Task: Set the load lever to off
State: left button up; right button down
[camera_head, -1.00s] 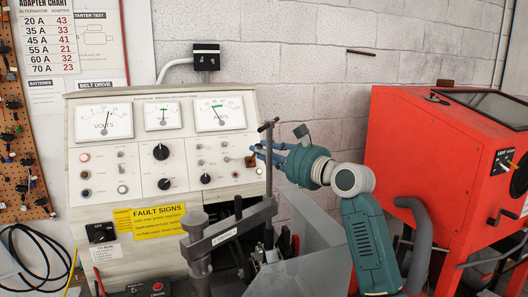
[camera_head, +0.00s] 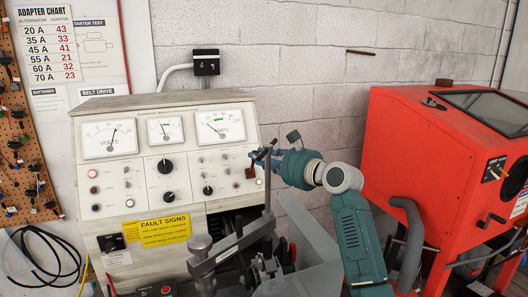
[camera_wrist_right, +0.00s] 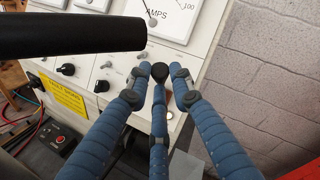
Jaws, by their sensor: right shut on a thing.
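The test bench panel (camera_head: 150,190) carries the load lever, with a small brown-red piece (camera_head: 250,173) at its right edge. My right gripper (camera_head: 262,157) is just right of and above this piece, its blue fingers reaching in from the right. In the right wrist view the fingers are closed around the load lever's dark round knob (camera_wrist_right: 160,72), in front of the panel below the AMPS meter. The lever's shaft and its marked positions are hidden or too small to read. My left gripper does not show.
A red cabinet (camera_head: 410,140) stands right of my arm.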

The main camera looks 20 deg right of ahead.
jog(key=shift+r, duration=0.8)
jog(key=c, duration=1.6)
grip_release()
jog(key=shift+a, duration=0.2)
jog(key=shift+f, duration=0.15)
jog(key=shift+d+f, duration=0.1)
jog(key=v, duration=1.2)
jog(key=shift+f, duration=0.15)
jog(key=shift+d, duration=0.1)
jog(key=shift+f, duration=0.1)
